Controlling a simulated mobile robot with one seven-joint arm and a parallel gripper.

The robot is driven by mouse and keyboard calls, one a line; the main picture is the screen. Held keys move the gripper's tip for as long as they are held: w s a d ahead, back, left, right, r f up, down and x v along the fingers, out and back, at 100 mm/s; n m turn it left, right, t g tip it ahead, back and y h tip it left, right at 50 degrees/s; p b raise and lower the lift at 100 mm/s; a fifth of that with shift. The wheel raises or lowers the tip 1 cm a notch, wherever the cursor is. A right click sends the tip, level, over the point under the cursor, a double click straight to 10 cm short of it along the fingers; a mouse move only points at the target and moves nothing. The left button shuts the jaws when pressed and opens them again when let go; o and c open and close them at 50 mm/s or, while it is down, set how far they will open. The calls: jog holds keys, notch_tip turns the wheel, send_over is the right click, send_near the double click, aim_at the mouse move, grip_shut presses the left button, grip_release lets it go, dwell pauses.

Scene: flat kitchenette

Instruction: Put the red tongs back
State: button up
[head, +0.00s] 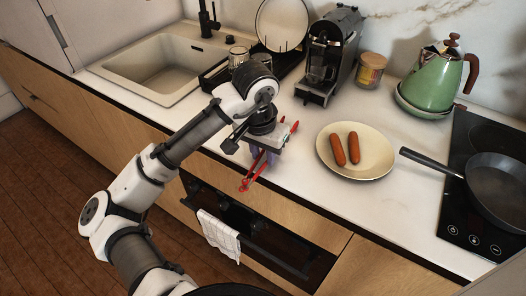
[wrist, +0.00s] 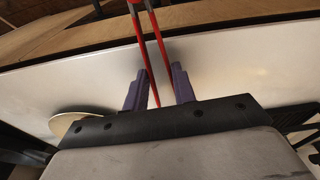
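The red tongs (head: 253,172) are between the purple fingers of my gripper (head: 264,154), above the front edge of the counter. Their lower end sticks out past the edge, in front of the drawer fronts, and red ends also show to the right of the gripper. In the wrist view the tongs (wrist: 140,29) run up between the two fingertips (wrist: 159,77), one red arm close against each finger. The gripper looks shut on them. The gripper body hides part of the tongs.
A plate (head: 379,167) with two sausages (head: 345,149) lies to the right. A pan (head: 497,184) on the hob, a green kettle (head: 435,78), a jar (head: 370,70), a coffee machine (head: 332,54), a dish rack (head: 214,76) and a sink (head: 158,69) surround the clear counter (head: 290,165).

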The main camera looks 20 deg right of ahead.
jog(key=shift+f, duration=0.2)
jog(key=o, duration=0.6)
jog(key=shift+r, duration=0.1)
jog(key=shift+c, duration=0.2)
notch_tip(320, 180, up, 12)
jog(key=s+a+b, duration=0.1)
jog(key=shift+r, duration=0.15)
